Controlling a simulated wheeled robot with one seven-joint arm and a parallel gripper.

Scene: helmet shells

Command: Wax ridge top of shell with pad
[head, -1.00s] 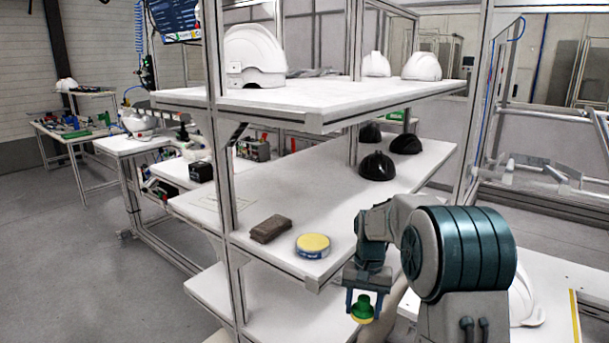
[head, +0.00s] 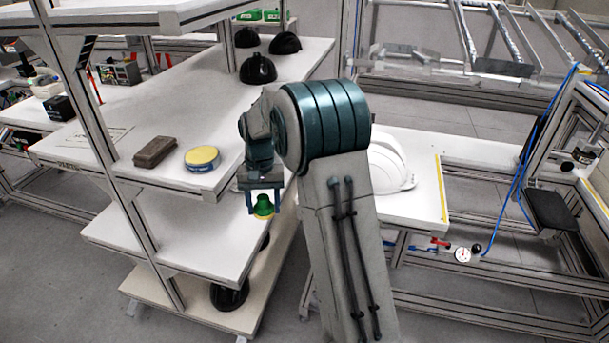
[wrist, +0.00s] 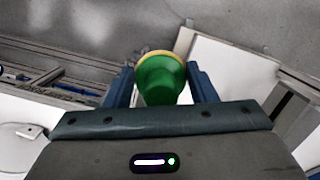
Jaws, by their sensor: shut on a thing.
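My gripper (head: 263,203) is shut on a green pad (head: 263,210) with a yellowish face, held in the air beside the shelf rack's right end. In the wrist view the green pad (wrist: 161,80) sits between the two blue fingers, its pale yellow rim facing away from the wrist. A white helmet shell (head: 388,165) rests on the white table to the right of my arm. My arm hides its left part. A round tin (head: 202,159) with a yellow top and blue side sits on the middle shelf, left of my gripper.
A brown block (head: 155,151) lies beside the tin. Several black shells (head: 258,69) stand farther back on that shelf. A yellow strip (head: 442,190) runs along the table (head: 425,208). A gauge (head: 462,255) and blue hose are at right. Rack posts stand at left.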

